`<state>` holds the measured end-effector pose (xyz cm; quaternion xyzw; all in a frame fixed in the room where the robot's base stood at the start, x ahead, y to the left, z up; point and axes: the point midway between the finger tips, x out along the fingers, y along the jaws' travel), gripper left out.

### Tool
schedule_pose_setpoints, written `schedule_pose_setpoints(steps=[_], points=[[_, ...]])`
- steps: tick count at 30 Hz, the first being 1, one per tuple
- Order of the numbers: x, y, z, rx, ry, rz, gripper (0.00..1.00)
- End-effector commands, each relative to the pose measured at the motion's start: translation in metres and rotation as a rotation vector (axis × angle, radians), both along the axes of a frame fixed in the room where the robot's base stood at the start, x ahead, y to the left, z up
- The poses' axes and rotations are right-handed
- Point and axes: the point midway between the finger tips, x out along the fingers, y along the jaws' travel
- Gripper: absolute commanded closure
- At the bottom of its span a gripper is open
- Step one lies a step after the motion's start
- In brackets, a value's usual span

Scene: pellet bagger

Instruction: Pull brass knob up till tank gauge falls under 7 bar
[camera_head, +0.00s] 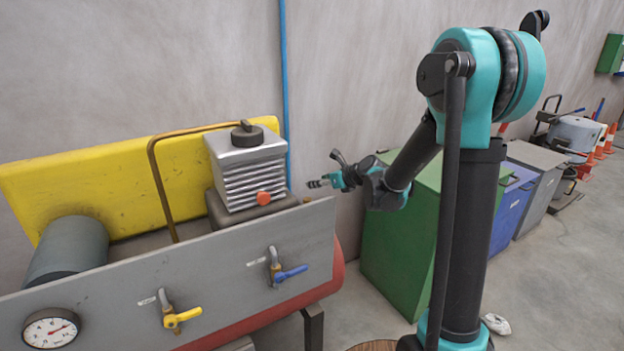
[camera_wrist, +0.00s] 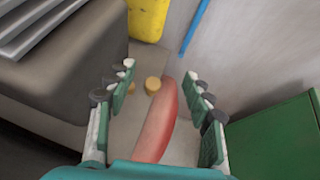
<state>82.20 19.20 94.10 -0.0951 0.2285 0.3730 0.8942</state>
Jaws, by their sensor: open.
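The small brass knob (camera_wrist: 153,84) shows between my open fingers in the wrist view, ahead of the fingertips and apart from them. It stands beside the curved red end of the tank (camera_wrist: 157,125). The round white tank gauge (camera_head: 51,328) is at the lower left of the panel. Its red needle points to the upper right; the numbers are too small to read.
The grey panel (camera_head: 220,262) carries a yellow-handled valve (camera_head: 182,318) and a blue-handled valve (camera_head: 291,273). A finned compressor head (camera_head: 247,170) stands behind it, left of my gripper. A green cabinet (camera_head: 400,250) stands on the right. A blue pipe (camera_head: 285,80) runs up the wall.

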Motion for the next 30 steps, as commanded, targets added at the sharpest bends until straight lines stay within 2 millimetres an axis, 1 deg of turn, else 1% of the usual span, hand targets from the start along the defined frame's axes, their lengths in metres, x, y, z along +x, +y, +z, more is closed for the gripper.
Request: schedule_pose_setpoints(steps=[5,19,24,30], points=[[0.000,0.000,-0.011,0.000,0.000,0.000,0.48],[0.000,0.000,-0.083,-0.001,-0.001,0.000,0.48],[0.021,0.022,-0.096,-0.001,-0.001,0.003,0.48],[0.037,0.038,-0.109,0.000,0.000,0.002,0.48]])
